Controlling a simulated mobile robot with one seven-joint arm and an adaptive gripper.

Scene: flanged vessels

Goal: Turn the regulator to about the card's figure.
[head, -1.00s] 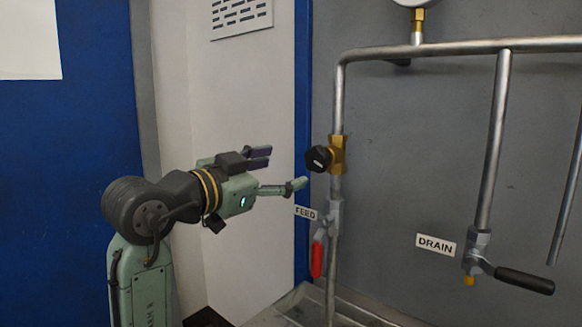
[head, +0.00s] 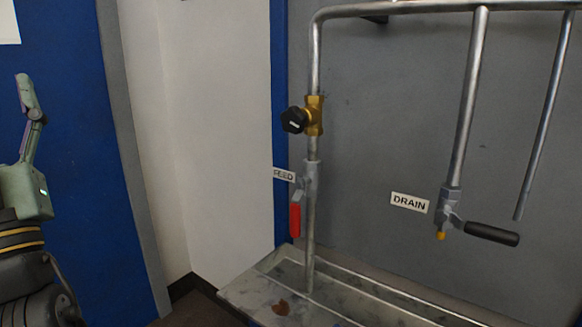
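The regulator is a brass body (head: 315,116) with a round black knob (head: 294,120) bearing a pale mark, on the vertical grey pipe. The mark is too small to read as a figure. My gripper (head: 29,96) is at the far left edge, pointing up, well apart from the knob. Only one finger shows clearly, so its opening cannot be judged. Nothing is seen held in it. A corner of a white sheet (head: 8,24) shows at the top left, with no figure visible. The pressure gauge is out of view.
Below the regulator is the FEED label (head: 284,174) with a red-handled valve (head: 295,220). The DRAIN label (head: 410,202) and a black-handled valve (head: 491,234) are to the right. A metal tray (head: 250,288) lies beneath. The space between my gripper and the knob looks clear.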

